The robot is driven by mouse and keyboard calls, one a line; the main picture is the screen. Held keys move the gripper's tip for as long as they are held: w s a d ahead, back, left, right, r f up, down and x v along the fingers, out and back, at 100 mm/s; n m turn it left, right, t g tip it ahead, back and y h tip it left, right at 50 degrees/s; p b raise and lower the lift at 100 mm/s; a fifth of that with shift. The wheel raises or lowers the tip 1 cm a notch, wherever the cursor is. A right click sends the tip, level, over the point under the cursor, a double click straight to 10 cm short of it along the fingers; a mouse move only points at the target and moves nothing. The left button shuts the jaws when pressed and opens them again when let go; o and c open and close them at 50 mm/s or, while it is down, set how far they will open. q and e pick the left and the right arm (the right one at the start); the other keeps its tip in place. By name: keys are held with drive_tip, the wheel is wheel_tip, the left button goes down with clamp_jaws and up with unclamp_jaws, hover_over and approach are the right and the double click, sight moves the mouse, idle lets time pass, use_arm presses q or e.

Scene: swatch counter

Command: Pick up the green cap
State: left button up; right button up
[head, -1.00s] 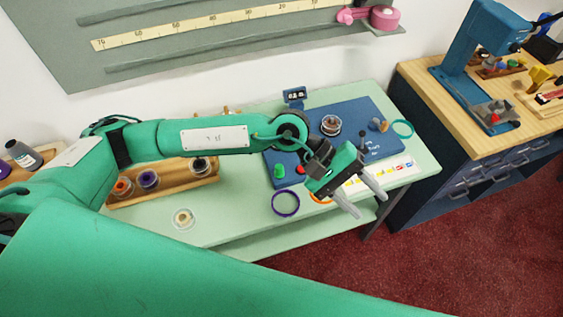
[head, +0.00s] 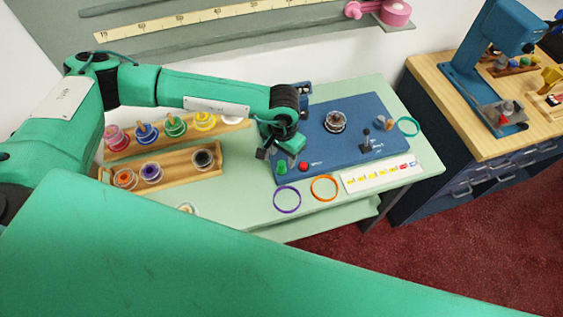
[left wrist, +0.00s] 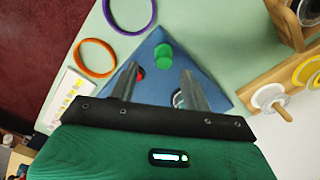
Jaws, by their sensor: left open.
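The green cap (head: 282,167) is a small green cylinder standing at the near left corner of the blue board (head: 345,145), beside a red knob (head: 304,166). In the left wrist view the green cap (left wrist: 163,54) lies just beyond and between the fingertips, with the red knob partly behind one finger. My left gripper (head: 277,156) is over that corner, pointing down, open and empty. Its fingers (left wrist: 159,72) stand apart in the left wrist view and do not appear to touch the cap. My right gripper is not in view.
A purple ring (head: 287,199) and an orange ring (head: 324,188) lie in front of the board, near a white strip (head: 380,173). Wooden racks (head: 184,165) with several spools stand to the left. A teal ring (head: 408,127) lies at the right.

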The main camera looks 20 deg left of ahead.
sight(281, 163)
use_arm(q)
drive_tip(key=shift+f, duration=0.65)
drive_tip(key=shift+a+f+p, duration=0.1)
drive_tip(key=shift+f+p, duration=0.45)
drive_tip(key=shift+p, duration=0.2)
drive_tip(key=f, duration=0.1)
drive_tip(key=f+p, duration=0.1)
drive_tip(key=f, duration=0.1)
drive_tip(key=shift+w+a+f+p, duration=0.15)
drive_tip(key=shift+w+a+p, duration=0.05)
drive_tip(key=shift+w+p, duration=0.15)
drive_tip(key=shift+f, duration=0.45)
drive_tip(key=c, duration=0.9)
